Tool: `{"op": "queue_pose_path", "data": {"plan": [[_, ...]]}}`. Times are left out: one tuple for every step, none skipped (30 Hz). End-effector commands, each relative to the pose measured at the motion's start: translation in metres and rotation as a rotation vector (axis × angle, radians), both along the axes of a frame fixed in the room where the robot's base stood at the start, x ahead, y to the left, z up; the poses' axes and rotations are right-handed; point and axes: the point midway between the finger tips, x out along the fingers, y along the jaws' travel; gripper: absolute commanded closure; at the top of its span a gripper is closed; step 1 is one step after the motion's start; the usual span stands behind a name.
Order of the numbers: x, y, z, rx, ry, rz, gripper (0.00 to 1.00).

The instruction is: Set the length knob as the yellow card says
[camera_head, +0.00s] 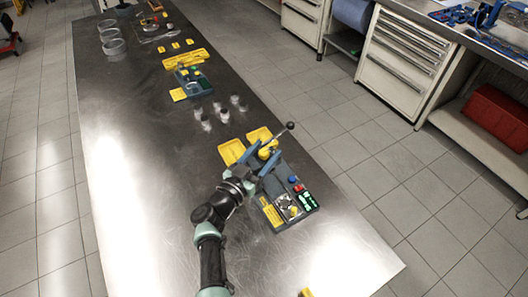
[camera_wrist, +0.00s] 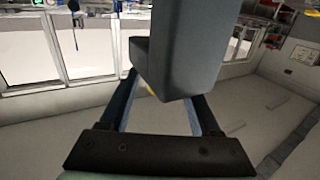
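A blue-grey machine (camera_head: 297,218) stands on the near part of the steel table in the head view. A yellow card (camera_head: 270,213) lies along the left of its panel; its writing is too small to read. A small yellow knob (camera_head: 293,211) sits beside a pale dial (camera_head: 283,201); I cannot tell which is the length knob or how it is set. My gripper (camera_head: 263,168) is at the machine's far left end, away from the panel. In the wrist view my gripper (camera_wrist: 163,92) has its fingers apart, with a grey block (camera_wrist: 185,45) in front of them, partly hiding them.
A lever with a black ball (camera_head: 290,125) rises behind my gripper. Small jars (camera_head: 206,122), another device (camera_head: 194,82) and clear bowls (camera_head: 114,47) stand farther off. The table's left side is clear.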

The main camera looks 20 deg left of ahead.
Motion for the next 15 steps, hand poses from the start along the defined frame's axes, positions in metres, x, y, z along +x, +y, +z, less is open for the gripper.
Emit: {"op": "queue_pose_path", "data": {"plan": [[0.000, 0.000, 0.000, 0.000, 0.000, 0.000, 0.37], [0.000, 0.000, 0.000, 0.000, 0.000, 0.000, 0.37], [0.000, 0.000, 0.000, 0.000, 0.000, 0.000, 0.37], [0.000, 0.000, 0.000, 0.000, 0.000, 0.000, 0.37], [0.000, 0.000, 0.000, 0.000, 0.000, 0.000, 0.37], [0.000, 0.000, 0.000, 0.000, 0.000, 0.000, 0.37], [-0.001, 0.000, 0.000, 0.000, 0.000, 0.000, 0.37], [-0.002, 0.001, 0.000, 0.000, 0.000, 0.001, 0.37], [-0.004, 0.002, 0.000, 0.000, 0.000, 0.002, 0.37], [-0.006, 0.003, 0.000, 0.000, 0.000, 0.002, 0.37], [-0.009, 0.004, 0.000, 0.000, 0.001, 0.003, 0.37], [-0.014, 0.006, 0.000, 0.001, 0.001, 0.004, 0.37], [-0.019, 0.007, 0.000, 0.001, 0.002, 0.004, 0.37], [-0.024, 0.008, 0.001, 0.000, 0.001, 0.003, 0.37], [-0.032, 0.011, 0.001, 0.000, 0.002, 0.004, 0.37]]}}
